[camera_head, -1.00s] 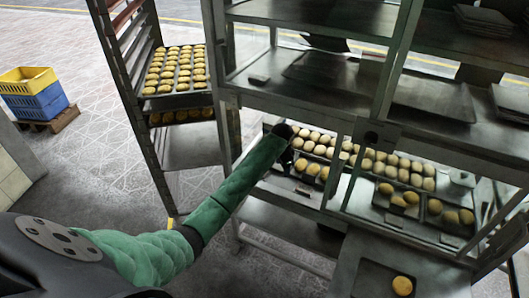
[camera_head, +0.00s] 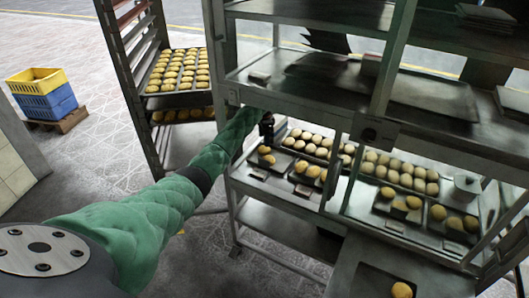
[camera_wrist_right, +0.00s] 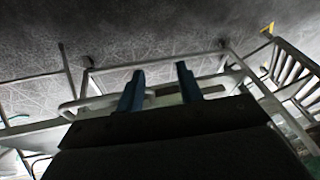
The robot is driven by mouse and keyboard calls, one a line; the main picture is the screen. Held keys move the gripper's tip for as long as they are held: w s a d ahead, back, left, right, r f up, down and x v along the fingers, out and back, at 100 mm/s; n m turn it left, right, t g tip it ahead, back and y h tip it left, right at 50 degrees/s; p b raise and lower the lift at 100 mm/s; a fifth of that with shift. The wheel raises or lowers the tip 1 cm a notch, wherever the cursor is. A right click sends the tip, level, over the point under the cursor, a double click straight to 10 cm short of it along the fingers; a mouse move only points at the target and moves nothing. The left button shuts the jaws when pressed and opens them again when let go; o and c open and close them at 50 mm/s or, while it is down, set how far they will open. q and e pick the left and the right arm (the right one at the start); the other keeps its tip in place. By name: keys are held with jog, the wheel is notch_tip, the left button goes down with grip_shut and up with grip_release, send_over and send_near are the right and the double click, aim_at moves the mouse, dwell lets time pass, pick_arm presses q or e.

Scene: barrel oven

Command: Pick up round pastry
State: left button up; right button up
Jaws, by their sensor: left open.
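Round golden pastries lie in several dark trays on the middle shelf of the metal rack. Two of them (camera_head: 267,155) sit in the left tray, just below my left gripper (camera_head: 268,130). Another small tray holds more round pastries (camera_head: 307,170), and one single pastry (camera_head: 401,289) lies on a dark tray at the bottom right. My left gripper is small and dark in the head view, empty, above the shelf's left end and apart from the pastries. My right gripper (camera_wrist_right: 159,84) shows in the right wrist view with its two blue fingers apart and nothing between them.
Rack posts (camera_head: 392,60) and the upper shelf (camera_head: 310,85) stand close over the pastry trays. A tall trolley (camera_head: 140,90) with pastry trays is behind left. Yellow and blue crates (camera_head: 40,92) stand far left. Open floor lies between.

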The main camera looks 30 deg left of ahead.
aim_at(264, 147)
pick_arm(q)
jog(key=shift+f+p, duration=0.55)
jog(key=shift+f, duration=2.6)
pick_arm(e)
jog(key=shift+s+d+r+g+h, duration=0.15)
jog(key=shift+d+r, duration=0.25)
jog(key=shift+r, duration=0.05)
jog(key=shift+s+d+r+g+h, duration=0.15)
jog(key=shift+d+r, duration=0.25)
jog(key=shift+r, duration=0.05)
pick_arm(q)
jog(key=c, duration=0.6)
pick_arm(e)
jog(key=shift+f, duration=0.1)
